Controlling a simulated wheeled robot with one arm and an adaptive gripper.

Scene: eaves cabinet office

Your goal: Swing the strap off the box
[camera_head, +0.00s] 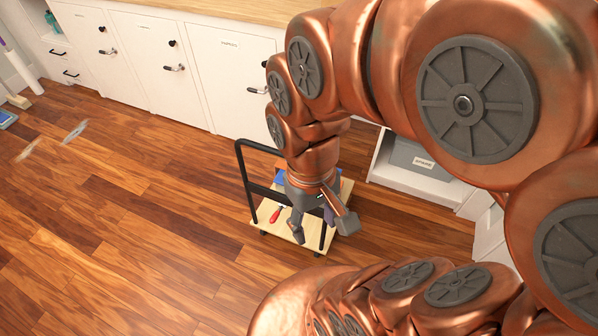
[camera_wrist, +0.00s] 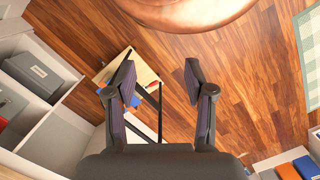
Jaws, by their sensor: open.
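My gripper (camera_head: 323,229) hangs over a small trolley in the head view, its two dark fingers spread apart with nothing between them. In the wrist view my gripper (camera_wrist: 158,80) is also open and empty, with floor and part of the trolley beyond it. A grey box (camera_head: 405,158) with a white label sits in a low white shelf unit, right of my gripper. A grey labelled box (camera_wrist: 38,72) shows at the left of the wrist view, apart from the fingers. I cannot make out a strap on either view of a box.
The trolley has a wooden deck (camera_head: 262,228), a black handle (camera_head: 243,170) and a red-handled tool (camera_head: 276,214) on it. White cabinets (camera_head: 145,60) line the back. A pale green rug (camera_wrist: 308,55) lies at right in the wrist view. Left floor is mostly clear.

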